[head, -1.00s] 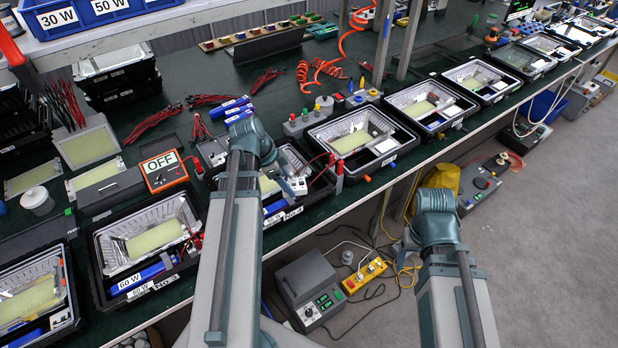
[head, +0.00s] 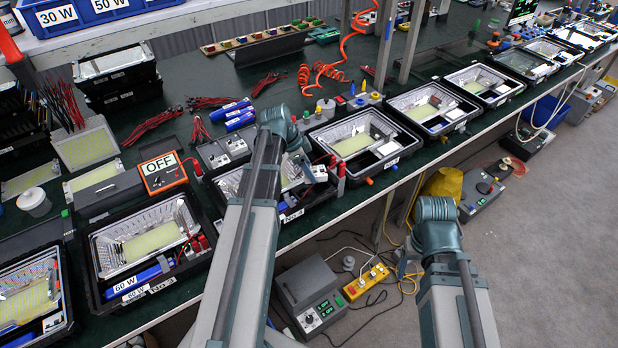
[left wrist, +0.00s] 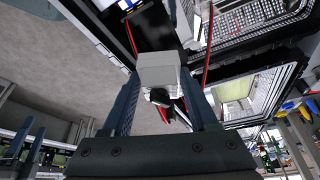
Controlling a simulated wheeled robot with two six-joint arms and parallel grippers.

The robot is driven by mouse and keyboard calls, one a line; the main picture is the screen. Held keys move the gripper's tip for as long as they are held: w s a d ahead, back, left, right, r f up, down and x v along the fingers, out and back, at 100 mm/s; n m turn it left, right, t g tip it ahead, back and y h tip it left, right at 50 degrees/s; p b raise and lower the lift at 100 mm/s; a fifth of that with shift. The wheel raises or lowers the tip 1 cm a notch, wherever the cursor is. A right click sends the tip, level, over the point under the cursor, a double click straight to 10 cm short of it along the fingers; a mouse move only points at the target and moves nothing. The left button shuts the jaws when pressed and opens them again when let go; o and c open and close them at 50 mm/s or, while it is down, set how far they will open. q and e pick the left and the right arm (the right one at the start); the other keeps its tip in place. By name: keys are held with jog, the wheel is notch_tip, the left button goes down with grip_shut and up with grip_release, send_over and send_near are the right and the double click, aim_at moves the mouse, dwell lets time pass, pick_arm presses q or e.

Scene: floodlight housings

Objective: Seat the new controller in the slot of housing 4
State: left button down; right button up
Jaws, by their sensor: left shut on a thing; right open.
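Housing 4 (head: 291,216) is the black-rimmed tray with the "No 4" label, largely hidden behind my left arm in the head view. My left gripper (head: 308,160) is above its right part. In the left wrist view my left gripper (left wrist: 160,75) is shut on the new controller (left wrist: 158,70), a pale box between the fingertips. The controller shows as a small white piece in the head view (head: 319,172). I cannot make out the slot. My right gripper (left wrist: 25,140) appears open and empty at the lower left of the left wrist view.
Housing 3 (head: 112,297) stands left of housing 4, and another open housing (head: 396,167) stands close on its right. An orange tester marked "OFF" (head: 163,170) lies behind.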

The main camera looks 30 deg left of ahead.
pick_arm(q)
jog(key=shift+f+b, duration=0.35)
jog(key=shift+f, duration=0.6)
pick_arm(e)
jog(key=shift+f, duration=0.95)
pick_arm(q)
jog(key=shift+f+b, duration=0.6)
jog(key=shift+c, duration=0.9)
grip_release()
pick_arm(e)
jog(key=shift+f, duration=0.55)
pick_arm(q)
jog(key=shift+r, duration=0.15)
jog(key=shift+r+p, duration=0.8)
jog(key=shift+p, duration=0.15)
jog(key=p+v, duration=1)
jog(key=v, duration=0.1)
jog(key=shift+s+a+r, duration=0.15)
jog(key=shift+s, duration=0.1)
pick_arm(e)
notch_tip(320, 180, up, 12)
jog(key=shift+r, duration=0.15)
